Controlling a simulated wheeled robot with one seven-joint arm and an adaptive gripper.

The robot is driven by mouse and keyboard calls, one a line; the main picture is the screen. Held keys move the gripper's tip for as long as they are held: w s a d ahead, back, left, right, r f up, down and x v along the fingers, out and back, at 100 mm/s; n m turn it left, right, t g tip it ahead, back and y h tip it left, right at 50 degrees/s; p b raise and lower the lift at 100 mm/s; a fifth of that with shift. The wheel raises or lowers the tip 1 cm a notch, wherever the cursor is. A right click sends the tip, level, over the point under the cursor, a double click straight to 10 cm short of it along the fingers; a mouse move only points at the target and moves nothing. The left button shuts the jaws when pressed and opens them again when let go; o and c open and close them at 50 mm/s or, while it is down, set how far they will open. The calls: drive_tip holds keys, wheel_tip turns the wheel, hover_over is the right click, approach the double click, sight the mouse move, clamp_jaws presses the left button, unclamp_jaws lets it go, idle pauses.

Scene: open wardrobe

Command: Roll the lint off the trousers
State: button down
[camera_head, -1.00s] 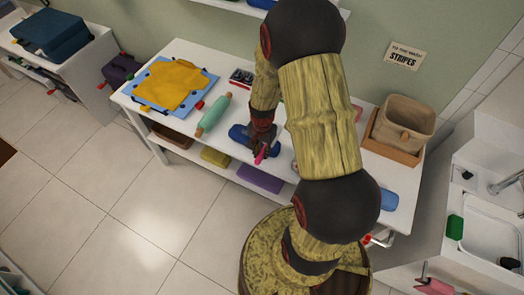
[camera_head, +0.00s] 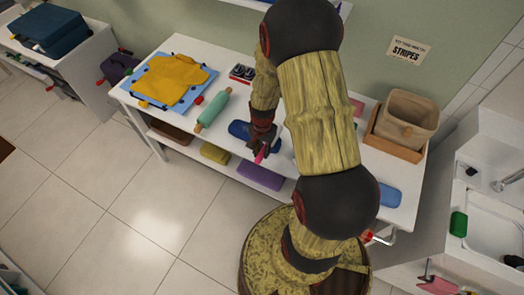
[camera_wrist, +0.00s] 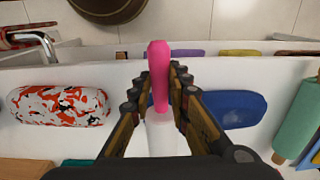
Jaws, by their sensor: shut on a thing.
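My gripper (camera_head: 261,138) is above the white table, about midway along it. In the wrist view, my gripper (camera_wrist: 160,92) is shut on a lint roller with a pink handle (camera_wrist: 159,66) and a white lower part (camera_wrist: 161,137). The pink handle also shows as a small tip in the head view (camera_head: 262,154). A yellow cloth (camera_head: 178,79), probably the trousers, lies on a blue mat (camera_head: 205,77) at the table's left end, apart from my gripper. I cannot make out lint on it.
A teal rolling pin (camera_head: 213,109) lies between the cloth and my gripper. A dark blue item (camera_head: 240,130) is beside my gripper. A beige bin (camera_head: 407,120) stands in a tray at the right end. A red-and-white patterned object (camera_wrist: 60,105) shows in the wrist view. The floor in front is clear.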

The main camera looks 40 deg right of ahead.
drive_tip(key=shift+f+b, duration=0.3)
drive_tip(key=shift+f, duration=0.2)
drive_tip(key=shift+w, duration=0.15)
drive_tip(key=shift+w+a+r, duration=0.1)
drive_tip(key=shift+w+a, duration=0.15)
drive_tip(key=shift+w, duration=0.3)
drive_tip(key=shift+w+a+r, duration=0.1)
drive_tip(key=shift+w+a, duration=0.15)
drive_tip(key=shift+w, duration=0.25)
drive_tip(key=shift+w+f, duration=0.1)
drive_tip(key=shift+w+a+f, duration=0.1)
drive_tip(key=shift+w+a, duration=0.15)
drive_tip(key=shift+w, duration=0.3)
drive_tip(key=shift+w+a, duration=0.25)
drive_tip(key=shift+w, duration=0.25)
drive_tip(key=shift+w, duration=0.1)
drive_tip(key=shift+w+a, duration=0.3)
drive_tip(key=shift+w, duration=0.4)
drive_tip(key=shift+w+a, duration=0.35)
drive_tip(key=shift+w, duration=0.4)
drive_tip(key=shift+w+a, duration=0.3)
drive_tip(key=shift+w, duration=0.4)
